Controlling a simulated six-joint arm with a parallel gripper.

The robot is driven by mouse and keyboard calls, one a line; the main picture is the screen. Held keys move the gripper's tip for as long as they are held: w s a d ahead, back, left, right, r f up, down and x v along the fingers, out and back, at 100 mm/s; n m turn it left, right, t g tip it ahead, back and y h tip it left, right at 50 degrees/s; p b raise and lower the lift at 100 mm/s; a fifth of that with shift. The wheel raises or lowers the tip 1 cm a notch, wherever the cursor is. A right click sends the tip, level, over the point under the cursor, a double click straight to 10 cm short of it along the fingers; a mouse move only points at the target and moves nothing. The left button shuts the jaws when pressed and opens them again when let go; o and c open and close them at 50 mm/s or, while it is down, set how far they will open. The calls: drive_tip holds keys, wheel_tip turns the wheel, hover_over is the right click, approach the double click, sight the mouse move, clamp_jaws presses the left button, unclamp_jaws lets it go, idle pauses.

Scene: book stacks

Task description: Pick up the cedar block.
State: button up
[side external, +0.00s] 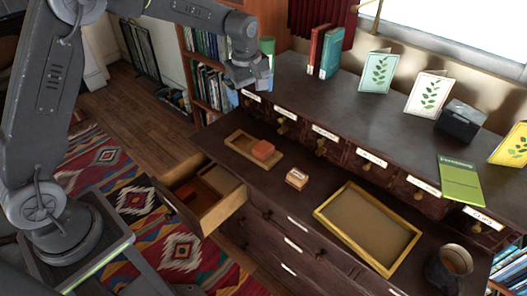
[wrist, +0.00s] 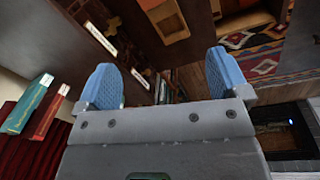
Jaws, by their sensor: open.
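My gripper (side external: 249,91) is open and empty, raised above the back-left end of the dark cabinet. In the wrist view its two blue fingertips (wrist: 166,84) stand wide apart with nothing between them. A small tan-orange block with a white label (side external: 297,178) lies on the lower top, its writing too small to read. A plain orange-red block (side external: 263,150) sits in a shallow wooden tray (side external: 236,143) to its left. I cannot tell which block is cedar. Both are apart from my gripper, lower and toward the front.
An open drawer (side external: 221,208) juts out front left, holding reddish and tan pieces. A larger empty wooden tray (side external: 408,258) lies right, near a dark mug (side external: 455,262). Upright books (side external: 330,52), cards and a black box (side external: 461,121) stand on the raised back shelf.

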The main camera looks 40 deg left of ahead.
drive_tip(key=w+f+n+g, duration=0.1)
drive_tip(key=w+f+n, duration=0.35)
drive_tip(key=f, duration=0.65)
hover_over(262, 146)
drive_tip(key=shift+m, duration=0.35)
drive_tip(key=f, duration=0.7)
drive_tip(key=shift+s+a+f, duration=0.2)
drive_tip(key=shift+f, duration=0.2)
drive_tip(key=shift+w+d+f, duration=0.1)
drive_tip(key=shift+d+f, duration=0.05)
drive_tip(key=shift+f, duration=1.2)
drive_tip(key=shift+w+d+f, duration=0.1)
drive_tip(key=shift+d+f, duration=0.05)
drive_tip(key=shift+f, duration=1.15)
drive_tip(key=shift+s, duration=0.1)
drive_tip(key=shift+c, duration=0.3)
drive_tip(key=c, duration=0.9)
drive_tip(key=shift+c, duration=0.2)
drive_tip(key=shift+r, duration=0.2)
